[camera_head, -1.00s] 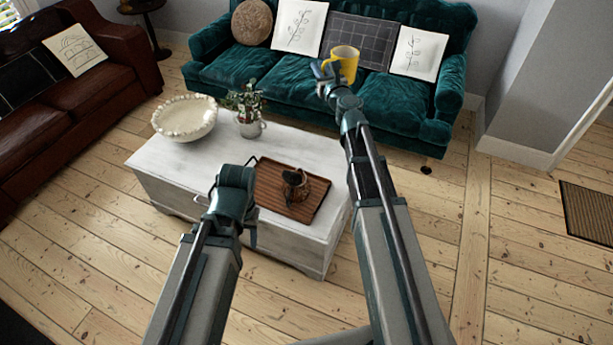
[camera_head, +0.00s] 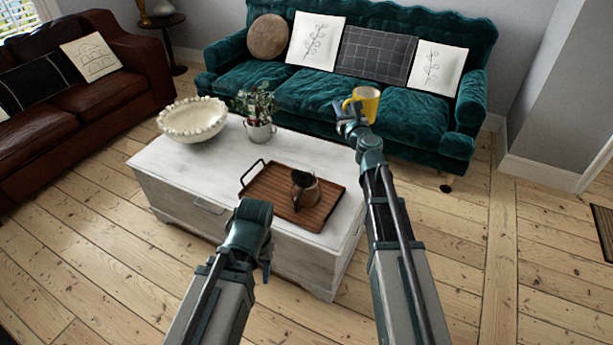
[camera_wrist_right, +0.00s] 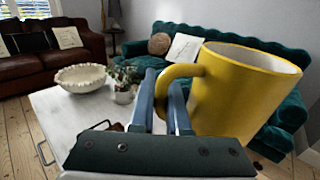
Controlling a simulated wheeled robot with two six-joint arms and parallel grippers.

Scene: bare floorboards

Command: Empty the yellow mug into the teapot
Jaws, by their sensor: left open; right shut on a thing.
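The yellow mug (camera_head: 365,103) is held upright in the air by my right gripper (camera_head: 350,122), to the right of the white chest and in front of the teal sofa. In the right wrist view my right gripper (camera_wrist_right: 167,105) is shut on the handle of the yellow mug (camera_wrist_right: 240,92). The mug's contents are hidden. The teapot (camera_head: 305,190), a small brown pot with a dark part, stands on the wooden tray (camera_head: 268,188) on the chest. My left gripper (camera_head: 264,262) hangs low at the near side of the chest, empty; its fingers are mostly hidden.
The white chest (camera_head: 180,172) also carries a cream beaded bowl (camera_head: 193,120) and a potted plant (camera_head: 258,115). A teal sofa (camera_head: 310,92) stands behind and a brown leather sofa (camera_head: 115,95) at the left. Bare floorboards (camera_head: 520,260) lie free at the right.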

